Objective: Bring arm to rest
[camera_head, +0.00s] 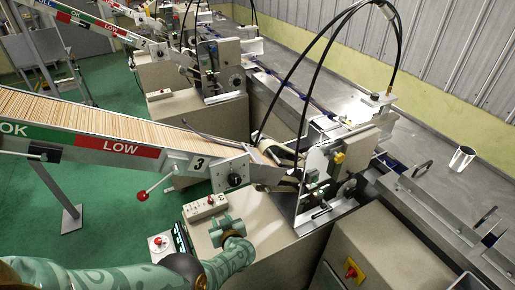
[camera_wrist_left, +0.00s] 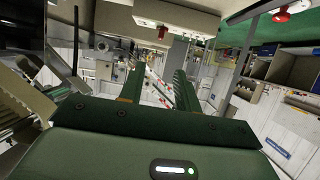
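My left arm, patterned in teal, comes in from the lower left in the head view. Its gripper (camera_head: 226,227) is in front of the beige cabinet of the stick wrapper, near a small control box. In the left wrist view, the two green fingers of the left gripper (camera_wrist_left: 158,75) stand apart with nothing between them, so it is open and empty. The stick wrapper (camera_head: 335,165) stands to the right of the gripper, with a feed chute full of sticks (camera_head: 90,115) sloping down to it. My right gripper is not in view.
A control box with a red button (camera_head: 205,207) and a panel with a red button (camera_head: 159,243) lie close to the left gripper. A red-knobbed lever (camera_head: 143,195) sticks out below the chute. A metal cup (camera_head: 462,158) stands on the grey surface at right. Green floor is open at left.

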